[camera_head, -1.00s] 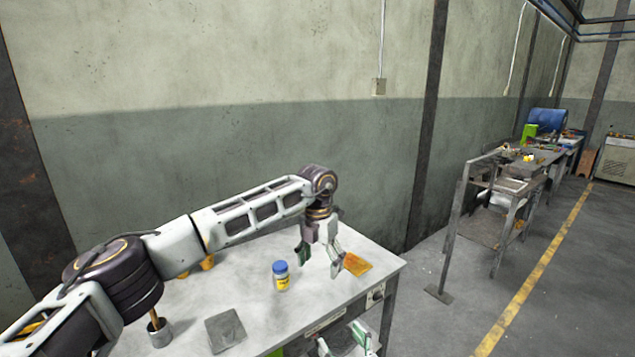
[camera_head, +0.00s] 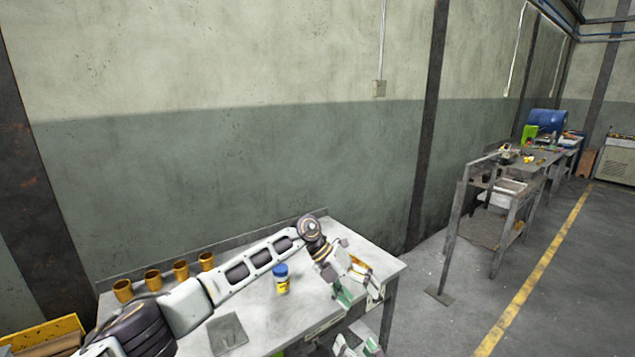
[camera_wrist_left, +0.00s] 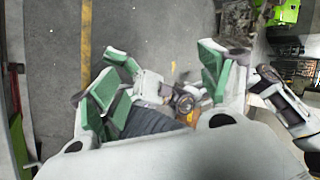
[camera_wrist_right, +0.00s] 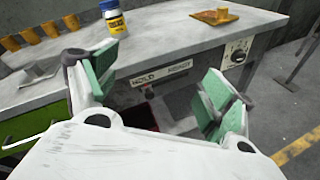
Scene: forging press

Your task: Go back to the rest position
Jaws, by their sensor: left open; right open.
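My left gripper (camera_head: 352,286) is open and empty over the front right part of the table, near its front edge. Its green-padded fingers show spread apart in the left wrist view (camera_wrist_left: 165,90). My right gripper (camera_head: 358,346) is low at the bottom of the head view, in front of the table. In the right wrist view (camera_wrist_right: 155,95) it is open with nothing between its fingers, facing the table's front panel.
The table (camera_head: 305,307) holds a blue-capped bottle (camera_head: 281,281), several brass cups (camera_head: 152,278), a grey plate (camera_head: 227,333) and an orange piece (camera_wrist_right: 214,16). A wall stands behind. Another workbench (camera_head: 520,170) is at far right, with open floor between.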

